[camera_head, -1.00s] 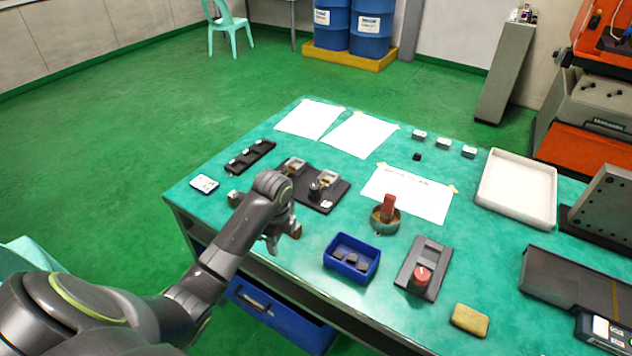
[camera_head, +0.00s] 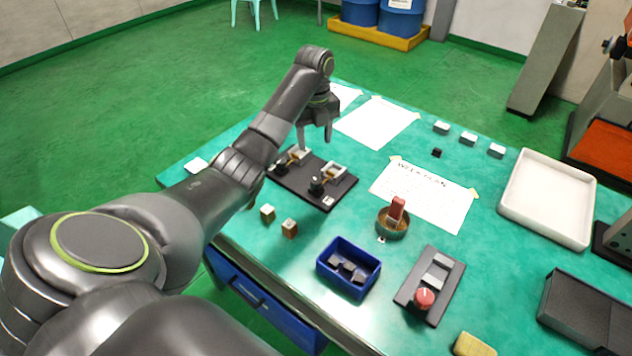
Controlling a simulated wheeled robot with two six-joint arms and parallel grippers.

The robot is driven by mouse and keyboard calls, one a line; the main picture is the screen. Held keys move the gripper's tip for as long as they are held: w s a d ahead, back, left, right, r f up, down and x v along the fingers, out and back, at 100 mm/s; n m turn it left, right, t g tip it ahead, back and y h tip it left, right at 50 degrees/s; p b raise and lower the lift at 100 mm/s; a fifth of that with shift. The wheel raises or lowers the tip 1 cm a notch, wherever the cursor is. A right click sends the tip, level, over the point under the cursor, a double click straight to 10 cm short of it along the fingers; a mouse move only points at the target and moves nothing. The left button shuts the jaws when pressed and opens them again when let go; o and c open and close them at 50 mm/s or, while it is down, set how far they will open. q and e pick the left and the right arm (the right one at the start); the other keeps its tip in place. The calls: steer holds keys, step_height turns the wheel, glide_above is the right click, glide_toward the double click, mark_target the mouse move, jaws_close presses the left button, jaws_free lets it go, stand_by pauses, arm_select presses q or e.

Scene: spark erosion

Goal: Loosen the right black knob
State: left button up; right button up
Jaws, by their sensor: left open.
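A black base plate (camera_head: 325,203) on the green bench carries two small metal fixtures. The right black knob (camera_head: 317,187) stands upright at the front of the right fixture (camera_head: 334,174). The left black knob (camera_head: 281,168) is partly hidden by my left arm. My left gripper (camera_head: 315,138) points down above the far side of the plate, beyond and above the right knob in the picture. Its fingers are apart with nothing between them, and it does not touch the knob. My right gripper is out of view.
Two small blocks (camera_head: 289,228) lie in front of the plate. A blue bin (camera_head: 348,285), a round dish with a red-brown piece (camera_head: 396,210), a black plate with a red knob (camera_head: 425,298) and a white tray (camera_head: 540,225) stand to the right. Paper sheets (camera_head: 378,124) lie behind.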

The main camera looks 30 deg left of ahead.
arm_select(q)
step_height(320, 180, down, 3)
glide_above(316, 179)
step_height(316, 179, down, 5)
steer(key=shift+s+r, duration=0.1)
steer(key=shift+r, duration=0.05)
step_height(316, 179, down, 6)
steer(key=shift+r, duration=0.1)
steer(key=shift+f, duration=0.65)
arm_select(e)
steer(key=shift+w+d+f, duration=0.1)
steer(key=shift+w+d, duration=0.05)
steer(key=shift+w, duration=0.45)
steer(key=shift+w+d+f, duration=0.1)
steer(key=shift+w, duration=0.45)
arm_select(q)
steer(key=shift+c, duration=0.4)
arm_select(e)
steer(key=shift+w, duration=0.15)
arm_select(q)
steer(key=shift+c, duration=1.2)
steer(key=c, duration=0.6)
steer(key=shift+p, duration=0.3)
steer(key=shift+c, duration=0.2)
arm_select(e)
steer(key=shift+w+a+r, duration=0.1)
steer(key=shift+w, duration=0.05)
